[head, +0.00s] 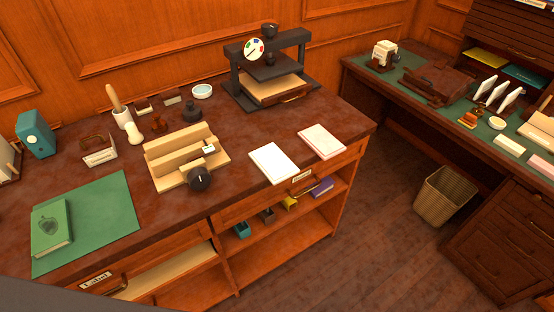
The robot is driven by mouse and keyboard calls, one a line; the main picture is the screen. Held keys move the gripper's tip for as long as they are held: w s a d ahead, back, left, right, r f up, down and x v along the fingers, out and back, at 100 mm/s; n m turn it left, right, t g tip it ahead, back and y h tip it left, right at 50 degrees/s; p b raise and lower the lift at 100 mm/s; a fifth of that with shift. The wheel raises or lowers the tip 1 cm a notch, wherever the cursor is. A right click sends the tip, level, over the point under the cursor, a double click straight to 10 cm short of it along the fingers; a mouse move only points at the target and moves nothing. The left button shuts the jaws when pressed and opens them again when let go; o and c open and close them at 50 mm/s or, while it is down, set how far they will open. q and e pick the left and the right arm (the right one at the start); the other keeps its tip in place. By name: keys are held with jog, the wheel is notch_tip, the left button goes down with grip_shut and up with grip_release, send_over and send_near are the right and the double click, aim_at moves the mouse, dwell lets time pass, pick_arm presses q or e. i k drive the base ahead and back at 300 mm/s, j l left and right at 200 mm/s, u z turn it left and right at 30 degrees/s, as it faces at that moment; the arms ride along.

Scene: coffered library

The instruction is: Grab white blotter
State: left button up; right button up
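A flat white rectangular pad (273,163) lies near the front edge of the brown counter (225,190), right of the middle in the head view. It looks like the white blotter. A similar pinkish pad (321,141) lies just to its right, with a narrow gap between them. A small whitish piece with a brown arched handle (98,152) stands at the left of the counter; I cannot tell whether it is also a blotter. Neither of my grippers is in view.
A wooden tray with a dark knob (185,158) is left of the white pad. A black press (270,72) stands behind it. A green book (51,228) lies on a green mat (110,215). A wicker basket (440,195) stands on the floor beside a second desk.

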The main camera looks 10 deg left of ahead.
aim_at(276, 166)
jog(key=i+l+u, duration=0.15)
jog(key=l, duration=0.3)
jog(key=i+l+u, duration=0.2)
jog(key=l, duration=0.25)
jog(key=i+l+u, duration=0.15)
jog(key=l, duration=0.3)
jog(key=i+l+u, duration=0.15)
jog(key=l, duration=0.35)
jog(key=l+u, duration=0.2)
jog(key=l, duration=0.25)
jog(key=i, duration=0.05)
